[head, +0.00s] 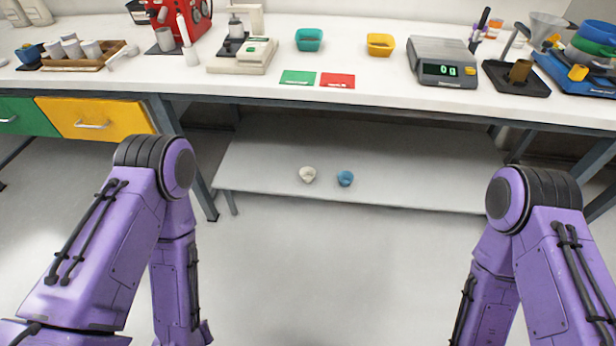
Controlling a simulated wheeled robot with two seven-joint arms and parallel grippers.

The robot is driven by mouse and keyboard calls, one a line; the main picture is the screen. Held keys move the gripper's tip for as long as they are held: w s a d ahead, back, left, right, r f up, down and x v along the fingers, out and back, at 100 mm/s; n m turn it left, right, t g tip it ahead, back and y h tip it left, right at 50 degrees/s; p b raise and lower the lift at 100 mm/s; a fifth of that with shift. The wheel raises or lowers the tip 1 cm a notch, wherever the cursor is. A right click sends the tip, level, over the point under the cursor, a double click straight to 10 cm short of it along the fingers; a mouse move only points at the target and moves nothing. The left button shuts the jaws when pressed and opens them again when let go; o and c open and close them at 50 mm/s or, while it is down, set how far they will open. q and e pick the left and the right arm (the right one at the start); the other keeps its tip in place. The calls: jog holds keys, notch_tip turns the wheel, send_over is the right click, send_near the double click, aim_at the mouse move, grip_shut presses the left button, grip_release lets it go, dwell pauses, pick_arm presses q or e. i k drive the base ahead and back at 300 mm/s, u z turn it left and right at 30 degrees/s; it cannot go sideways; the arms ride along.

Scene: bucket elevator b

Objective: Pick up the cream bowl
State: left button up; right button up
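The cream bowl (307,175) is small and sits on the low grey shelf (260,160) under the bench, near the middle of the head view. A small blue bowl (345,179) sits just to its right, apart from it. My two purple arms show at the left and right of the view, bent downward. Both grippers are out of the picture, below its lower edge or hidden by the arms. Nothing touches the cream bowl.
The white bench top (210,92) overhangs the shelf. On it stand a teal bowl (309,39), a yellow bowl (380,44), a scale (442,62), and green (298,77) and red (338,80) cards. The floor before the shelf is clear.

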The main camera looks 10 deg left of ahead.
aim_at(307, 175)
jog(key=z, duration=0.55)
jog(key=k, duration=1.3)
jog(key=u, duration=0.15)
jog(key=i, duration=0.6)
jog(key=u, duration=1.05)
jog(key=i, duration=1.7)
jog(key=z, duration=0.75)
